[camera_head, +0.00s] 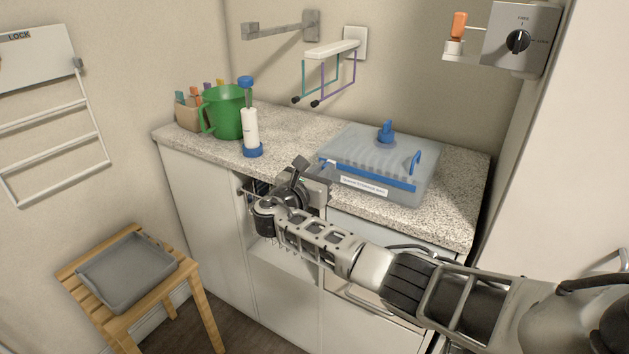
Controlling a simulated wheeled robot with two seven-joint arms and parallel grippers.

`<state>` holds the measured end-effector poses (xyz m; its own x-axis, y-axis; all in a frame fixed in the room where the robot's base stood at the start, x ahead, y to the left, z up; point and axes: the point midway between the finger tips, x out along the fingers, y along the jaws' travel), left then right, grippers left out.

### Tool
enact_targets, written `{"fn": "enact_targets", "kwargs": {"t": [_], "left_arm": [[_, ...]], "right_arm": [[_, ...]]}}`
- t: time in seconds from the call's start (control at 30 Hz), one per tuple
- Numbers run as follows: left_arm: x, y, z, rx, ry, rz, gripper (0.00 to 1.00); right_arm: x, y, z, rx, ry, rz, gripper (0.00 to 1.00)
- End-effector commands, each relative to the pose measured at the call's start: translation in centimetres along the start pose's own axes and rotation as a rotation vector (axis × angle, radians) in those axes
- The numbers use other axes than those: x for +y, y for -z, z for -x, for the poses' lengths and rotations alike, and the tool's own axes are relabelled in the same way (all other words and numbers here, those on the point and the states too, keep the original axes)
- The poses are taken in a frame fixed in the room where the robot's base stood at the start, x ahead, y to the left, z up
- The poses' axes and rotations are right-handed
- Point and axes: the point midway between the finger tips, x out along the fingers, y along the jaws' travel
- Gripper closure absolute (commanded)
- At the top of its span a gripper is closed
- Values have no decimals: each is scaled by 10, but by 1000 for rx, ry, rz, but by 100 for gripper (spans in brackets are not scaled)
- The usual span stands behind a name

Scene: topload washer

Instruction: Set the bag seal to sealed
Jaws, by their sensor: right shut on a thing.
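A translucent blue-grey storage bag (378,152) lies on the speckled counter. A blue seal strip (372,178) runs along its front side, above a white label (364,187). My right gripper (312,179) is by the strip's left end at the counter's front edge. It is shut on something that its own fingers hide. I cannot tell whether it touches the bag. My left gripper is out of view.
A white and blue pump bottle (250,131) and a green jug (223,112) stand left on the counter (455,190). A wall rack (331,50) hangs behind. A grey tray (128,272) sits on a wooden stool (118,326) at lower left. An open cabinet is below my gripper.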

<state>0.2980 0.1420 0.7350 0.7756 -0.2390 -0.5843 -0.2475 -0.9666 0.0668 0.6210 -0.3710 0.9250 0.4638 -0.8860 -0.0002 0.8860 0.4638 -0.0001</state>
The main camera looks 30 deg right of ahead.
Motion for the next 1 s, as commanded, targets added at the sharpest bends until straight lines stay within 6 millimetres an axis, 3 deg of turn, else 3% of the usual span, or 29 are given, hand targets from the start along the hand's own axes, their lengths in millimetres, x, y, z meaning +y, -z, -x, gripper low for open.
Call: {"fn": "enact_targets", "kwargs": {"t": [0.47,0.5,0.57,0.87,1.0], "left_arm": [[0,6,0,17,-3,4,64],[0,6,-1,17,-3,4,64],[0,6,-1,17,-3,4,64],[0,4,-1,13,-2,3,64],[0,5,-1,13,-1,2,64]], "right_arm": [[1,-1,-6,-1,14,0,100],[1,-1,-6,-1,14,0,83],[1,-1,-6,-1,14,-1,66],[1,0,-6,0,15,0,65],[2,0,5,0,12,0,65]]}}
